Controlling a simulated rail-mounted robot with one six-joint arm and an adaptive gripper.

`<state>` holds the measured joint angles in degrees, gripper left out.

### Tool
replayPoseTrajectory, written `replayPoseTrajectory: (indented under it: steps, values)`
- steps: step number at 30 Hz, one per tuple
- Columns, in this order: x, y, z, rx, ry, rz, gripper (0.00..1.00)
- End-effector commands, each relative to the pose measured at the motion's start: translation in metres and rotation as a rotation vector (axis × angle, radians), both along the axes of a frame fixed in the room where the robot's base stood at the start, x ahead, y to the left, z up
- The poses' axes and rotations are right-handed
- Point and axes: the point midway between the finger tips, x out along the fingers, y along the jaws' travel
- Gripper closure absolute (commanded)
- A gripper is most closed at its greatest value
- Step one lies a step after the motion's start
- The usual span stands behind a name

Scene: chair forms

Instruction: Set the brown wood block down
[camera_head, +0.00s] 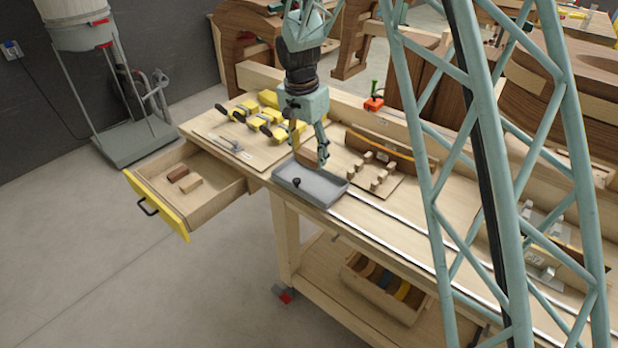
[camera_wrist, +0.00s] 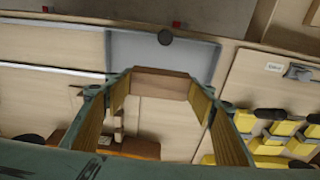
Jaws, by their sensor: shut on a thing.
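My gripper (camera_head: 318,160) is shut on a brown wood block (camera_wrist: 161,83), with one finger at each end of it. In the wrist view the fingers (camera_wrist: 160,95) frame the block. The block also shows in the head view (camera_head: 306,158), partly hidden by the gripper. It is held over the workbench, by the back edge of a grey tray (camera_head: 333,197). In the wrist view the block overlaps the tray's near edge. I cannot tell its exact height above the bench.
A small black knob-like thing (camera_head: 296,183) lies in the tray. Yellow clamps (camera_head: 283,131) lie left of the gripper; small wooden pieces (camera_head: 378,178) stand on a board to its right. An open drawer (camera_head: 160,208) with two small blocks juts out at left.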

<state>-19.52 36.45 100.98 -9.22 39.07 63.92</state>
Motion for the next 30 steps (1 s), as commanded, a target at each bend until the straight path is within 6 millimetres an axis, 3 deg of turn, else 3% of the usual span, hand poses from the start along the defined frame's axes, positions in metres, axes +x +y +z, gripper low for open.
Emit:
replayPoseTrajectory:
  steps: [12, 25, 30]
  values:
    - [-0.001, 0.000, -0.048, -0.001, 0.002, 0.000, 0.60]
    - [0.000, 0.000, -0.051, 0.000, 0.001, 0.000, 0.60]
    - [-0.001, 0.000, -0.062, -0.001, 0.002, 0.001, 0.60]
